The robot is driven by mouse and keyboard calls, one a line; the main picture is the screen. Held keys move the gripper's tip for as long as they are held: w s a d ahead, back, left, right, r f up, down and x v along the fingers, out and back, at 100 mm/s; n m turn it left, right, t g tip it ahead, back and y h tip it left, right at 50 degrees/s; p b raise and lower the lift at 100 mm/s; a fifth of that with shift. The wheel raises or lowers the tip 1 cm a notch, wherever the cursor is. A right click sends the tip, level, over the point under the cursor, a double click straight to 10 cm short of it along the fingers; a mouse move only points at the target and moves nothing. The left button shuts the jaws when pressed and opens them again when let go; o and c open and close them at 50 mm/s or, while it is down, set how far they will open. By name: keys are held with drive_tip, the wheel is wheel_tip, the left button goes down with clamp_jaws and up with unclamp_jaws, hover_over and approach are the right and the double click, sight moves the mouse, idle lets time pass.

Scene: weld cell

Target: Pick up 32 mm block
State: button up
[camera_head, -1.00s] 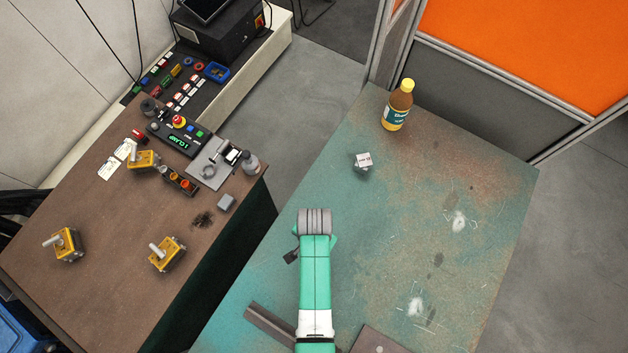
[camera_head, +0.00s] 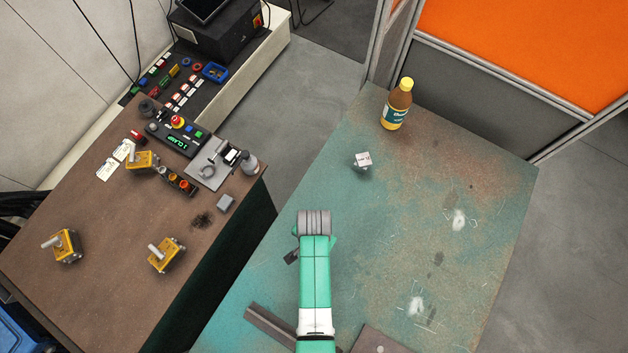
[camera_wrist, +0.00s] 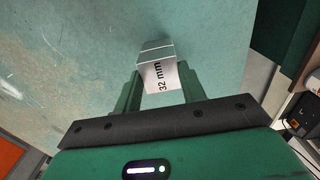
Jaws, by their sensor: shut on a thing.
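The 32 mm block (camera_wrist: 158,72) is a pale metal block with "32 mm" printed in dark letters. In the wrist view it sits between the two green fingers of my gripper (camera_wrist: 160,90), which is shut on it. The green table surface (camera_wrist: 100,35) shows beyond it. Whether the block is clear of the table is hard to tell.
Another small pale block (camera_head: 363,160), its label unreadable, sits on the green table (camera_head: 440,200). A brown bottle (camera_head: 397,105) stands behind it. Dark bars (camera_head: 270,327) lie at the front. A brown bench (camera_head: 110,230) with yellow clamps (camera_head: 165,254) is at left.

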drive_tip(key=r, duration=0.3)
drive_tip(key=shift+s+d+r, duration=0.1)
drive_tip(key=shift+s+d, duration=0.05)
drive_tip(key=shift+s, duration=0.15)
drive_tip(key=s+d+r, duration=0.1)
drive_tip(key=s+d, duration=0.6)
drive_tip(key=s, duration=0.6)
drive_tip(key=shift+s+r, duration=0.15)
drive_tip(key=shift+s, duration=0.15)
